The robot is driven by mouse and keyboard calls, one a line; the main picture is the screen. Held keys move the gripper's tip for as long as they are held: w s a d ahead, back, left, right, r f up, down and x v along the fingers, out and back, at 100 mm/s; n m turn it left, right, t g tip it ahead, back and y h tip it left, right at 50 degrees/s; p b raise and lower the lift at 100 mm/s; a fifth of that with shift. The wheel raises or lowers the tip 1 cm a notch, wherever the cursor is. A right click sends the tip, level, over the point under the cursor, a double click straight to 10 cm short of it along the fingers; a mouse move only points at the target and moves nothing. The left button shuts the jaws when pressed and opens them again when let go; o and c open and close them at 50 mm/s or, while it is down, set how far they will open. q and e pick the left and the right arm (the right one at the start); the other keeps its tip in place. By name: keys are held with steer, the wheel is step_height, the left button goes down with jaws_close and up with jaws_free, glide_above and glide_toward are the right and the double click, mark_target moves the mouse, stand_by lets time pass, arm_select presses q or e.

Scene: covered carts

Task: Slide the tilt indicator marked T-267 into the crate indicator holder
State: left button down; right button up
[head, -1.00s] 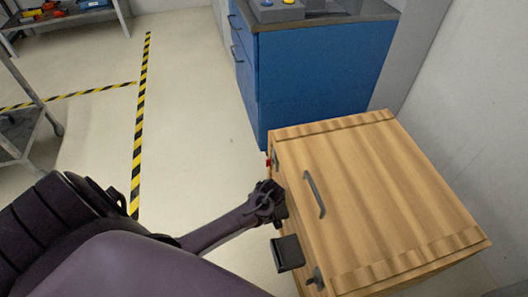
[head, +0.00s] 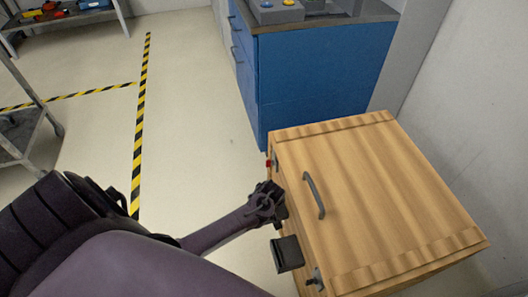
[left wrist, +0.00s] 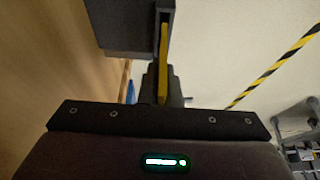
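The wooden crate (head: 385,200) stands at the right in the head view. A dark box-like holder (head: 287,253) sits at its left side, and a dark block in the left wrist view (left wrist: 125,35) appears to be the same holder. My left gripper (head: 277,212) is beside the crate's left side, behind the holder in the head view. In the left wrist view the gripper (left wrist: 163,95) is shut on a thin yellow plate (left wrist: 163,62), seen edge-on, which appears to be the tilt indicator. Its far end lies alongside the holder; whether it is inside cannot be told. No marking is readable. My right gripper is out of view.
The crate has a grey lid handle (head: 315,195), metal latches and a small red part (head: 269,162) on its left side. A blue cabinet (head: 310,80) stands behind it. A grey cart (head: 25,125) is at the far left. The floor between is clear.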

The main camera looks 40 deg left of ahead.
arm_select(q)
steer(key=shift+p, duration=0.3)
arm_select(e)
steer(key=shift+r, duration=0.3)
arm_select(q)
steer(key=shift+f+b, duration=1.05)
steer(key=shift+f, duration=0.35)
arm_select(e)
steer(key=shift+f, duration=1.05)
arm_select(q)
steer(key=c, duration=1.6)
jaws_free()
steer(key=shift+o, duration=0.2)
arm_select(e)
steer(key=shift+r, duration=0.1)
arm_select(q)
steer(key=shift+r, duration=0.25)
steer(key=p+v, duration=0.3)
steer(key=v, duration=0.3)
steer(key=shift+s+d+r, duration=0.1)
steer(key=shift+r, duration=0.15)
steer(key=shift+s+d+r, duration=0.1)
steer(key=shift+d+r, duration=0.05)
steer(key=shift+r, duration=0.2)
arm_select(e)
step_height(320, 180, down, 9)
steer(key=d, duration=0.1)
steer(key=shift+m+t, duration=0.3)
